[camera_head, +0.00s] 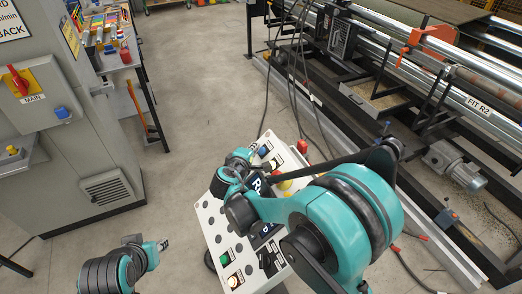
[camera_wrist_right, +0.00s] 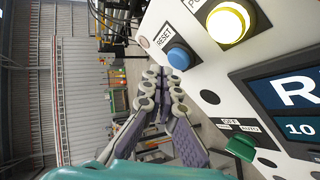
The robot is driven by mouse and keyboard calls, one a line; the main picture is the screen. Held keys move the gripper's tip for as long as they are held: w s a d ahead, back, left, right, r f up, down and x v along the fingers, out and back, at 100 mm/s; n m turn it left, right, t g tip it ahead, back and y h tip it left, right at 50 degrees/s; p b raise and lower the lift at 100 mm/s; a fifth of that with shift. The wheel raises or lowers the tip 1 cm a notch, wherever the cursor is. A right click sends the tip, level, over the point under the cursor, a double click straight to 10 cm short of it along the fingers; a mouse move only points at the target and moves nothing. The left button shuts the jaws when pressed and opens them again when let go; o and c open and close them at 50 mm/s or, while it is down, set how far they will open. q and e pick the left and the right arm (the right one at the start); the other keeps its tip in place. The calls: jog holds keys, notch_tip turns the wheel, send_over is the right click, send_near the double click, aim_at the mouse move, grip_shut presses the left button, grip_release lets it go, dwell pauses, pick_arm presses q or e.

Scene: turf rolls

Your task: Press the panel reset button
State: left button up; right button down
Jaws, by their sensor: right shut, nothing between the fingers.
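The white control panel (camera_head: 208,215) stands low in the middle of the head view. Its blue button (camera_head: 263,151) is near the far edge. In the wrist view, the blue button (camera_wrist_right: 180,58) sits beside a RESET label, next to a lit yellow button (camera_wrist_right: 231,22). My right gripper (camera_head: 250,150) is over the far left part of the panel, close to the blue button. In the wrist view its fingers (camera_wrist_right: 161,76) are together and empty, with their tips just left of and below the button; contact does not show. My left gripper (camera_head: 163,244) is at lower left, away from the panel; its jaws are too small to read.
The panel also carries a screen (camera_wrist_right: 295,95), a green switch (camera_wrist_right: 240,148) and a red button (camera_head: 302,146). A grey cabinet (camera_head: 85,130) stands at left, a cluttered table (camera_head: 112,55) behind it. A roller machine (camera_head: 400,110) fills the right. Cables hang behind the panel.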

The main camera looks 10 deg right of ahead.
jog(key=a+r+p, duration=0.1)
jog(key=a+r, duration=0.1)
jog(key=a+r+p, duration=0.1)
jog(key=r, duration=0.1)
jog(key=shift+s+a+p, duration=0.1)
jog(key=shift+s+p, duration=0.25)
jog(key=shift+f, duration=0.15)
dwell(0.6)
